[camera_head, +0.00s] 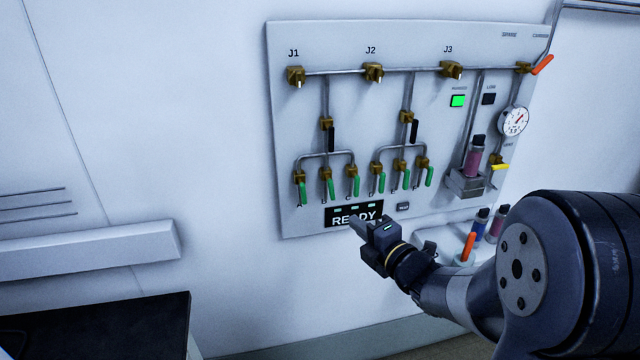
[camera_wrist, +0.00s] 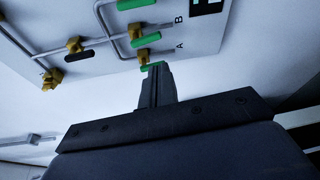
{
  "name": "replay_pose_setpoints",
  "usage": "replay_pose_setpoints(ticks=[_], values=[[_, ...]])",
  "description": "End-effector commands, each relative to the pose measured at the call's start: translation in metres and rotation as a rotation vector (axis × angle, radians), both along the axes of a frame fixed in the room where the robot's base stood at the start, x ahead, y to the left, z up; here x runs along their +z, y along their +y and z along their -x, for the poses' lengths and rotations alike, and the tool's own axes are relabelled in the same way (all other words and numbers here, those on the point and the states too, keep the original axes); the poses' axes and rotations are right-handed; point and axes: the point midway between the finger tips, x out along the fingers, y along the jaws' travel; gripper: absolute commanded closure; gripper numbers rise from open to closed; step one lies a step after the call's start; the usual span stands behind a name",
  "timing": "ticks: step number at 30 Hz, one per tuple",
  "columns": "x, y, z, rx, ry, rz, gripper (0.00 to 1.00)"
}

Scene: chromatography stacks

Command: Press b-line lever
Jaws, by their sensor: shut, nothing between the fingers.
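A pale wall panel (camera_head: 290,120) carries brass valves with green levers in two groups of three. In the wrist view, the letter B stands beside a green lever (camera_wrist: 145,41), and A beside another green lever (camera_wrist: 150,68). The B lever appears to be the middle one of the left group (camera_head: 330,189) in the head view. Letters there are too small to read. My gripper (camera_head: 354,221) is shut and empty, in front of the panel's lower edge. In the wrist view its fingertips (camera_wrist: 158,67) overlap the A lever; I cannot tell whether they touch.
A black display (camera_head: 340,216) reads READY, partly behind my gripper. Black levers (camera_head: 331,138) sit on the upper pipes. A gauge (camera_head: 513,121), a yellow lever (camera_head: 501,167) and a pink cartridge (camera_head: 474,160) are at the right.

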Motion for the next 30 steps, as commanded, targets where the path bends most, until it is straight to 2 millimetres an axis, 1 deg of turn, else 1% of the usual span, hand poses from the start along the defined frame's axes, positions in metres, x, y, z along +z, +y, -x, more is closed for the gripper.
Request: replay_pose_setpoints(ticks=[1, 3, 13, 17, 20, 30], values=[[0.004, 0.002, 0.000, 0.013, -0.015, 0.005, 1.00], [0.005, 0.003, 0.000, 0.025, -0.029, 0.010, 1.00], [0.005, 0.004, 0.000, 0.030, -0.034, 0.011, 1.00], [0.005, 0.007, -0.004, 0.030, -0.032, 0.011, 1.00], [0.005, 0.015, -0.014, 0.033, -0.033, 0.010, 1.00], [0.002, 0.049, -0.061, 0.032, -0.031, 0.010, 1.00]])
